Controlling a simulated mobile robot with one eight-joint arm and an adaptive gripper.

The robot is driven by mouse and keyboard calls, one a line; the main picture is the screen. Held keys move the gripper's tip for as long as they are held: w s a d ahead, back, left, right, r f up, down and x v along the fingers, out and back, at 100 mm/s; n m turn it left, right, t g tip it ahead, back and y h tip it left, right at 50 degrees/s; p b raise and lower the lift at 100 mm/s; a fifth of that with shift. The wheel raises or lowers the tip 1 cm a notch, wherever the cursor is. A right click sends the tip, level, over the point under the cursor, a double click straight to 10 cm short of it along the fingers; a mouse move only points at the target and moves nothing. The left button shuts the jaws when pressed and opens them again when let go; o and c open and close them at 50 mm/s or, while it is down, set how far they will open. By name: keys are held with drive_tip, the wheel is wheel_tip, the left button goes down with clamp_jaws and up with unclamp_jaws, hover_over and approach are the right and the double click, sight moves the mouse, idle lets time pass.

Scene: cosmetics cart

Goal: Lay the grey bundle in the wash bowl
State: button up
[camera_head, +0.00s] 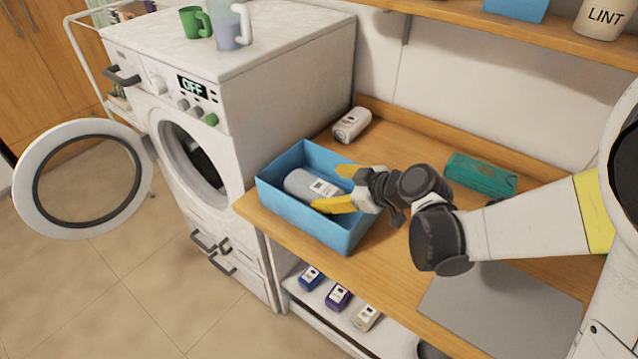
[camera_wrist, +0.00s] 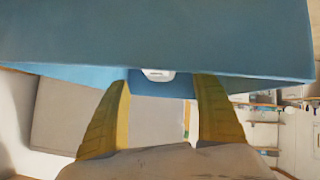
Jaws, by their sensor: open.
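A grey bundle (camera_head: 303,184), a rolled shape with a white label, lies inside an open blue rectangular box (camera_head: 345,233) on the wooden counter. My gripper (camera_head: 328,188) is over the box with its two yellow fingers spread, one on each side of the bundle's right end. In the wrist view my gripper (camera_wrist: 164,88) also shows its fingers apart, with a greyish surface at the bottom between them and blue box wall (camera_wrist: 160,35) above. Whether the fingers touch the bundle cannot be told. The blue box is the only bowl-like container on the counter; no round bowl is clearly seen.
A beige roll (camera_head: 351,125) lies behind the box. A teal case (camera_head: 481,174) and a grey mat (camera_head: 502,310) are to the right. The washing machine (camera_head: 285,80) stands left, its round door (camera_head: 82,124) open. A shelf (camera_head: 500,30) runs above the counter.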

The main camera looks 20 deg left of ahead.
drive_tip(key=s+d+r+m+h, duration=0.3)
drive_tip(key=s+d+m, duration=0.2)
drive_tip(key=d, duration=0.5)
drive_tip(key=s+d+r+m+t+h+p, duration=0.1)
drive_tip(key=s+d+r+m+h, duration=0.2)
drive_tip(key=d, duration=0.7)
drive_tip(key=s+d+r+m+h, duration=0.3)
drive_tip(key=s+d+r+m, duration=0.1)
drive_tip(key=s+d+m, duration=0.3)
drive_tip(key=s+d, duration=0.2)
drive_tip(key=d, duration=0.1)
drive_tip(key=shift+s+d+r+m+t+h, duration=0.15)
drive_tip(key=shift+s+d+m+t+h, duration=0.15)
drive_tip(key=shift+d+t+h, duration=0.1)
drive_tip(key=shift+a, duration=0.15)
